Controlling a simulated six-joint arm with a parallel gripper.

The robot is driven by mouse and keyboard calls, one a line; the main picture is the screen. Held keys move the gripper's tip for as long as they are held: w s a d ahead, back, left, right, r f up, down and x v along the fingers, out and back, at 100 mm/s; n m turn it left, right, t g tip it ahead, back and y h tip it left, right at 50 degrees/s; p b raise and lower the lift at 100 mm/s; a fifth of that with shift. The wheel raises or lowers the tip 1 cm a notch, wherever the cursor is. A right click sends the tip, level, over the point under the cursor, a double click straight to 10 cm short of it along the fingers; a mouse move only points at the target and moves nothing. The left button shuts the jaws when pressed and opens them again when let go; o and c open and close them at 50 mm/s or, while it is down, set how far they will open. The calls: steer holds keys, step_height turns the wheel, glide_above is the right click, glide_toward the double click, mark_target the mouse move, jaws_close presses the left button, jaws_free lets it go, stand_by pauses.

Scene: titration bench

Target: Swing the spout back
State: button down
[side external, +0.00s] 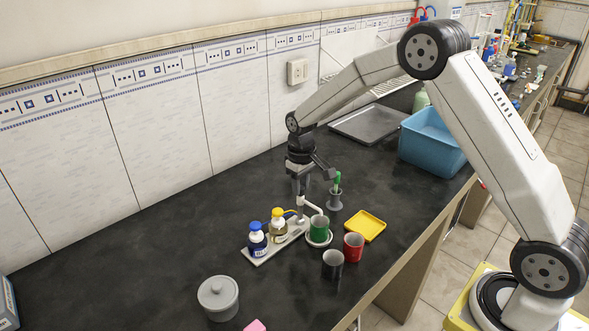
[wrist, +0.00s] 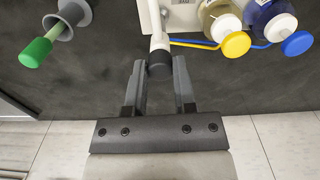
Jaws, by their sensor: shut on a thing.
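The spout (side external: 312,207) is a white bent pipe on a stand at the end of a pale base plate (side external: 262,252). In the side view its outlet appears over or close to the green cup (side external: 319,231), which stands on a round white pad. My gripper (side external: 301,189) is above the stand, pointing down. In the wrist view my gripper (wrist: 160,64) has its two fingers on either side of a dark knob (wrist: 160,66) on the white spout pipe (wrist: 156,28), and is shut on it. The outlet is out of the wrist view.
A blue bottle (side external: 257,239) and a yellow-capped bottle (side external: 278,226) stand on the plate. A red cup (side external: 354,247), a dark cup (side external: 332,266), a yellow tray (side external: 367,226) and a grey holder with a green-handled tool (side external: 335,200) are close by.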

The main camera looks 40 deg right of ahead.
steer(key=n, duration=1.1)
stand_by(0.3)
steer(key=c, duration=1.1)
jaws_free()
jaws_close()
steer(key=shift+n, duration=0.3)
